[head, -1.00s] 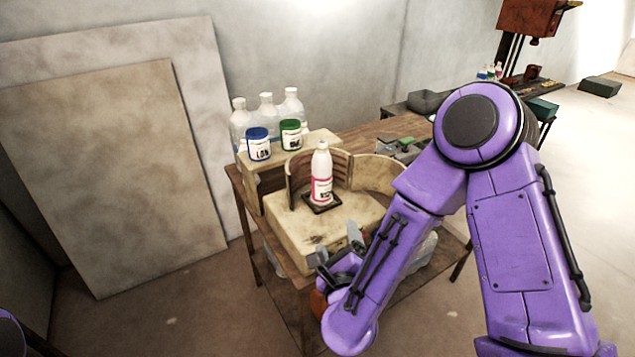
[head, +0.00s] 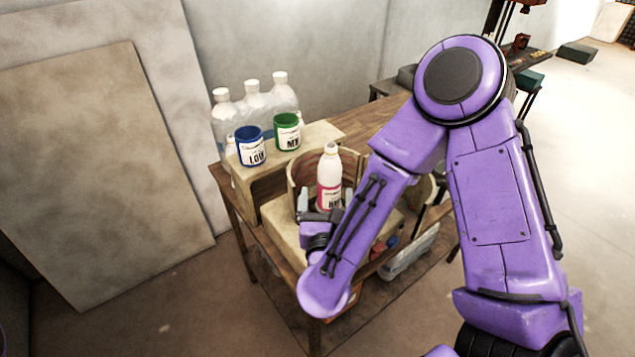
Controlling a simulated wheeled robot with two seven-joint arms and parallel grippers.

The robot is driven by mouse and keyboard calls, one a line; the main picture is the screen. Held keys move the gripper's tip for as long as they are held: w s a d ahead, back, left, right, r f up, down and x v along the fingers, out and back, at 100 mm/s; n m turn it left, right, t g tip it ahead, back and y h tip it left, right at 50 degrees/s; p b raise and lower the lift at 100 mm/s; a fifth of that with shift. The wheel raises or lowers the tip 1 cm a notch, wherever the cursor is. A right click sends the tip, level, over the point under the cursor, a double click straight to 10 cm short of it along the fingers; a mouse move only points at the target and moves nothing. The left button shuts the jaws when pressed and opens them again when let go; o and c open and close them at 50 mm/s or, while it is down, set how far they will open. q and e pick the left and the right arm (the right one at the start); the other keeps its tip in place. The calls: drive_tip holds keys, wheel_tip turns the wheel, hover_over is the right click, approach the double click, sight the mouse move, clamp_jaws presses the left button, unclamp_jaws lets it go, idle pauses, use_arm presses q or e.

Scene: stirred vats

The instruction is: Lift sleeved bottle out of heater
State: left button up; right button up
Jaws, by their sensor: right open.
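The bottle (head: 329,170) is white with a pink sleeve and label. It stands upright in the cream heater (head: 278,222), in front of its curved wall. My right gripper (head: 325,200) is open at the bottle's near side, low down. One grey finger shows left of the bottle and the other shows to its right, partly behind my forearm. I cannot tell whether either finger touches the bottle. The bottle's base and much of the heater's right side are hidden by my gripper and arm. My left gripper is not in view.
A clear bin (head: 410,256) sits low under the wooden table (head: 358,122). Large boards lean on the left wall.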

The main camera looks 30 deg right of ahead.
sight(330, 178)
drive_tip(key=shift+w+d, duration=0.15)
drive_tip(key=shift+w, duration=0.25)
drive_tip(key=shift+w+d+r+p, duration=0.15)
drive_tip(key=shift+w+d+r, duration=0.15)
drive_tip(key=shift+w+d, duration=0.2)
drive_tip(key=shift+w+d+r+p, duration=0.15)
drive_tip(key=shift+w+d+r, duration=0.1)
drive_tip(key=shift+w+d, duration=0.15)
drive_tip(key=x, duration=0.2)
drive_tip(key=p+x, duration=0.1)
drive_tip(key=x, duration=0.1)
drive_tip(key=p+x, duration=0.1)
drive_tip(key=x, duration=0.1)
drive_tip(key=shift+d+f, duration=0.2)
drive_tip(key=shift+f, duration=0.15)
drive_tip(key=shift+w+d, duration=0.1)
drive_tip(key=shift+w, duration=0.05)
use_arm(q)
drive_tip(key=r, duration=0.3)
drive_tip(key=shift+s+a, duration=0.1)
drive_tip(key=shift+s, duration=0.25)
